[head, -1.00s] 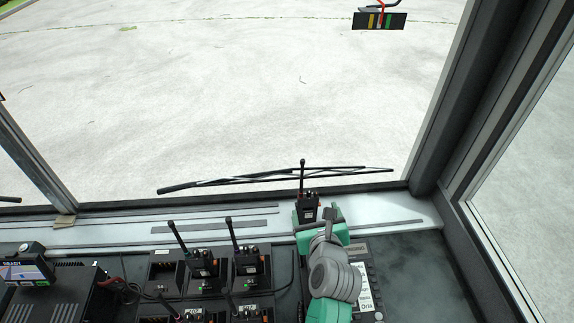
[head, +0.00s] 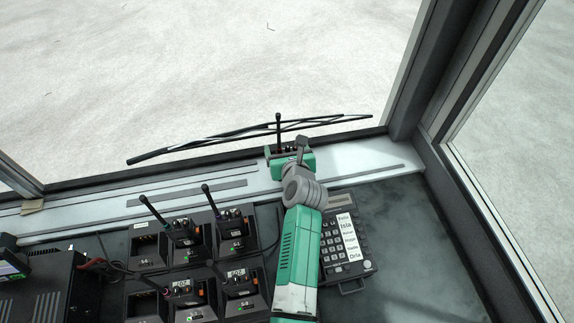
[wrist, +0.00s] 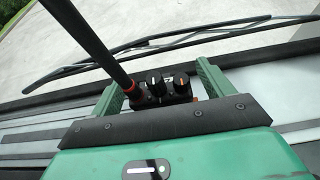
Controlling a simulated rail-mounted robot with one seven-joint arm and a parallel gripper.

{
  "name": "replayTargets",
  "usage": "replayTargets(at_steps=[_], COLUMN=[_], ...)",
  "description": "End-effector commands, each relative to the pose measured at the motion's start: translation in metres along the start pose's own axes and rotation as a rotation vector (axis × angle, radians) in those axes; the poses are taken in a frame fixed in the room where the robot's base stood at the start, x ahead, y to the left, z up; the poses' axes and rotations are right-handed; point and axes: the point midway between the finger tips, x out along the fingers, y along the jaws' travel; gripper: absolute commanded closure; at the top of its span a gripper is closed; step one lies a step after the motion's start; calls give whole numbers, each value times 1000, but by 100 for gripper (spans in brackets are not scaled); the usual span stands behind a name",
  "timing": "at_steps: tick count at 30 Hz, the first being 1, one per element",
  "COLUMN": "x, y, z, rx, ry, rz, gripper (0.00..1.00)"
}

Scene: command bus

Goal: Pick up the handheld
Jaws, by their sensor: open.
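A black handheld radio (head: 278,128) stands on the pale ledge below the windscreen, its antenna pointing up. My gripper (head: 290,157) is at it and hides most of its body in the head view. In the wrist view the handheld's top (wrist: 155,88) shows two knobs, with an antenna leaning up to the left. My open gripper (wrist: 163,88) has one green finger on each side of it. A gap shows at the right finger; contact at the left finger is unclear. The handheld's lower body is hidden behind my gripper.
Several other handhelds, such as one at the left (head: 184,236), sit in charger cradles (head: 149,247). A keypad unit with a name list (head: 348,240) lies right of my arm. A wiper (head: 240,134) lies beyond the windscreen. The dark desk (head: 400,220) is clear at right.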

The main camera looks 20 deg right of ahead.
Motion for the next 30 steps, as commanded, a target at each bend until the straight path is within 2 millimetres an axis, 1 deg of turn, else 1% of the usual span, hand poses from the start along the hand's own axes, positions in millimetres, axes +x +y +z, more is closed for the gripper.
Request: replayTargets(at_steps=[7, 11, 12, 14, 15, 18, 23, 25, 26, 30], x=[2, 2, 2, 2, 2, 2, 2, 0, -1, -13], y=[0, 0, 0, 0, 0, 0, 0, 0, 0, 1], z=[0, 0, 0, 0, 0, 1, 2, 5, 9, 39], rx=[-1, -1, -1, -1, -1, -1, -1, -1, -2, -2], ry=[0, 0, 0, 0, 0, -2, -2, -3, -4, -8], rz=[0, 0, 0, 0, 0, -1, -1, -1, -1, -1], gripper=[20, 46, 53, 65, 73, 89, 89, 89, 89, 89])
